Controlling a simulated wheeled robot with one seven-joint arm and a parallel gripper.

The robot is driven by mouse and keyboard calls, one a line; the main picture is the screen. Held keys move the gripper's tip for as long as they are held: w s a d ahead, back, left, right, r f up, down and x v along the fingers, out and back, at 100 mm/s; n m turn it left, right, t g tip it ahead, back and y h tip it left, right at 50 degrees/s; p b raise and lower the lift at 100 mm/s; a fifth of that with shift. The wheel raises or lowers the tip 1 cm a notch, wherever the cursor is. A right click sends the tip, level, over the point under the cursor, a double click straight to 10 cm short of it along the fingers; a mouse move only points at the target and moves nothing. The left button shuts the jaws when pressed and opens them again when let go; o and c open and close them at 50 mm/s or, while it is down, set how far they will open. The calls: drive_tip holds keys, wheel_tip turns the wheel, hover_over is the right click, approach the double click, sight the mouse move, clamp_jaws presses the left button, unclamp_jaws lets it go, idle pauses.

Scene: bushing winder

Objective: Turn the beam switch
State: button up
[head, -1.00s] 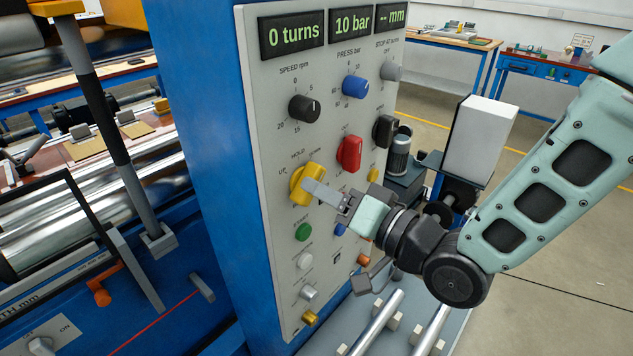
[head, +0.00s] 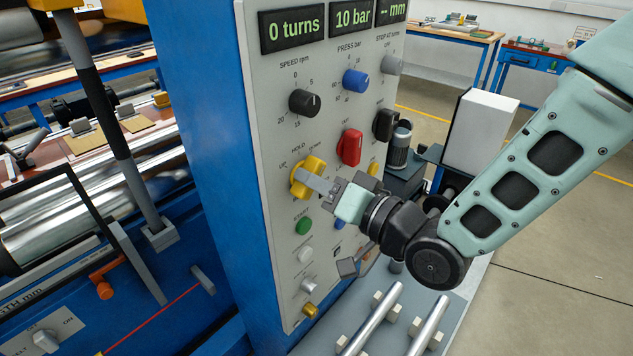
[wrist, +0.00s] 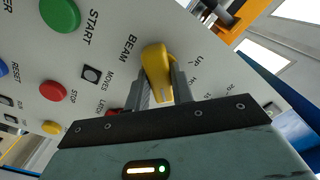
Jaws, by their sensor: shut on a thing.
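The beam switch (head: 301,184) is a yellow knob on the grey control panel, with UP, HOLD and DOWN marked around it. My gripper (head: 318,182) reaches it from the right, and its fingers partly cover the knob in the head view. In the wrist view the yellow knob (wrist: 156,65) sits between the two fingers (wrist: 162,82), beside the word BEAM. The fingers are shut on it. Which mark the knob points at is hard to tell.
The grey panel (head: 275,140) also carries a black speed knob (head: 305,103), a blue press knob (head: 354,80), a red knob (head: 349,147) and a green start button (head: 303,226), close around my gripper. Metal rods (head: 372,318) lie below. Open floor is at the right.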

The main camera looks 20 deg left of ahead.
drive_tip(key=shift+f, duration=0.15)
drive_tip(key=n+b, duration=0.8)
drive_tip(key=b, duration=0.4)
drive_tip(key=shift+n, duration=0.4)
drive_tip(key=o, duration=1)
